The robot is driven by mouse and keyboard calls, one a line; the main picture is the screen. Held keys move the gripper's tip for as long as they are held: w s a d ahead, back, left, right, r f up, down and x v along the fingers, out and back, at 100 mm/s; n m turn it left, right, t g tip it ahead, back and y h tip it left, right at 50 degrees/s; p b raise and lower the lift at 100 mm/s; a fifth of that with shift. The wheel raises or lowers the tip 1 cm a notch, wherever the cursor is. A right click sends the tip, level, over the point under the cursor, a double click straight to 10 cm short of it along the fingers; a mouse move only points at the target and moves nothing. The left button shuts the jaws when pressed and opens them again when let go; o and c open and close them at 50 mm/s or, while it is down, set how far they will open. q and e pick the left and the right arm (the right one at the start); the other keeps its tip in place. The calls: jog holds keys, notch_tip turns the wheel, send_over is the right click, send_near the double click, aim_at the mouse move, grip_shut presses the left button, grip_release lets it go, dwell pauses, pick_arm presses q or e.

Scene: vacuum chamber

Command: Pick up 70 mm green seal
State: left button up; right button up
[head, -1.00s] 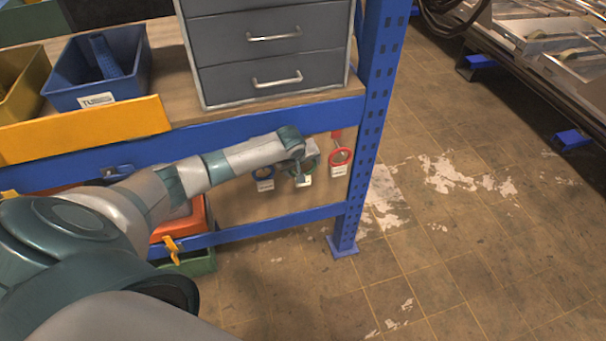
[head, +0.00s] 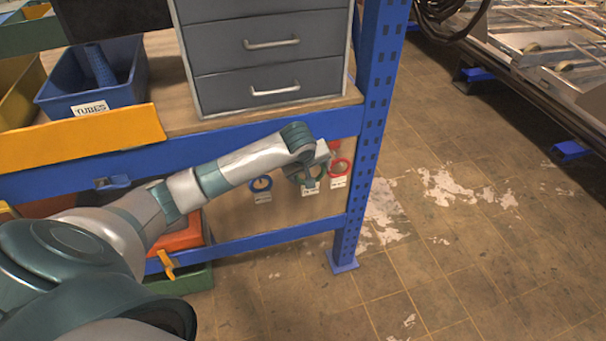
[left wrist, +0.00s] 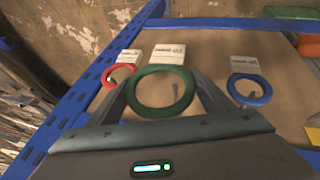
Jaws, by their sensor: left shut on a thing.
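The green seal (left wrist: 131,92) is a ring seen large in the left wrist view, between the two fingers of my left gripper (left wrist: 162,82). The gripper is shut on it. In the head view my left gripper (head: 317,168) is in front of the panel under the bench top, and its wrist partly hides the green seal (head: 315,177). A white label (left wrist: 167,53) is on the panel behind the ring. No peg shows inside the ring; I cannot tell its exact gap from the panel. My right gripper is not in view.
A red seal (head: 340,166) and a blue seal (head: 261,184) hang on pegs on either side, each with a label. The blue rack post (head: 366,130) is close to the right. A grey drawer cabinet (head: 265,65) stands above. The floor right of the post is open.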

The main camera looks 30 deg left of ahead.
aim_at(323, 176)
pick_arm(q)
jog(key=s+d+r, duration=0.1)
jog(key=d, duration=0.1)
jog(key=s+d+r+b, duration=0.1)
jog(key=d+r, duration=0.1)
jog(key=d, duration=0.1)
jog(key=shift+s+d+r, duration=0.3)
jog(key=shift+s+r, duration=0.1)
